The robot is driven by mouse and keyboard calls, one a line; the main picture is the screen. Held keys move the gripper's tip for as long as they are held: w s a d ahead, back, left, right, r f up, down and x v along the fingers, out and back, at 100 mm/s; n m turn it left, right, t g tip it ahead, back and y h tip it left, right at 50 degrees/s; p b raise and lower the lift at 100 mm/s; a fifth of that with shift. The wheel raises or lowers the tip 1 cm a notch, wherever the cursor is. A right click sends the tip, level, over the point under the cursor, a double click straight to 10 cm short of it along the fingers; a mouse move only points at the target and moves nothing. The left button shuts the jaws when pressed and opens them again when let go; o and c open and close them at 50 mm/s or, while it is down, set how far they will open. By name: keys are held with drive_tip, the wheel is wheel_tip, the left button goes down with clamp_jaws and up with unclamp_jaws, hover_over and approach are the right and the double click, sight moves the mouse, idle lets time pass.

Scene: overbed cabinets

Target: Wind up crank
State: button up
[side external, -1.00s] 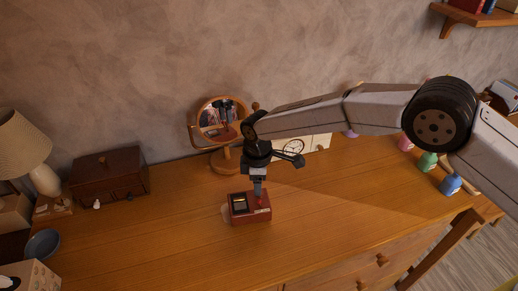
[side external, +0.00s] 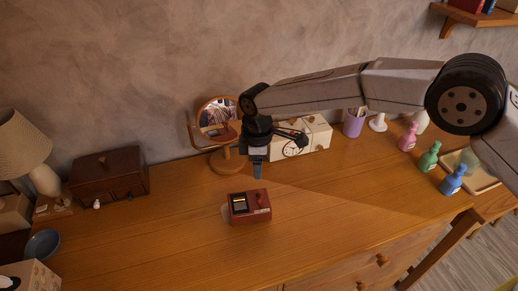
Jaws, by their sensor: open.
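A small dark red box (side external: 249,208) sits on the wooden dresser top, with a dark panel with an orange strip on its upper left. A small red knob or crank (side external: 259,197) stands at the right of its top; its exact shape is too small to tell. My gripper (side external: 257,174) points down above and behind the box, apart from it and empty. Its fingers are seen nearly edge-on.
A round mirror (side external: 217,113) on a wooden stand and a cream box with a clock face (side external: 300,142) stand behind my gripper. Blue (side external: 453,180), green (side external: 429,157) and pink bottles stand at right. A brown chest (side external: 110,175) is at left. The dresser front is clear.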

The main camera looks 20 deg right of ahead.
sight(260, 191)
drive_tip(key=n, duration=0.9)
drive_tip(key=shift+s+d, duration=0.1)
drive_tip(key=shift+s, duration=0.15)
drive_tip(key=n, duration=0.5)
drive_tip(key=shift+s, duration=0.2)
drive_tip(key=n, duration=0.4)
drive_tip(key=shift+s+n, duration=0.1)
drive_tip(key=shift+n, duration=0.3)
drive_tip(key=shift+f, duration=0.2)
drive_tip(key=shift+f, duration=3.75)
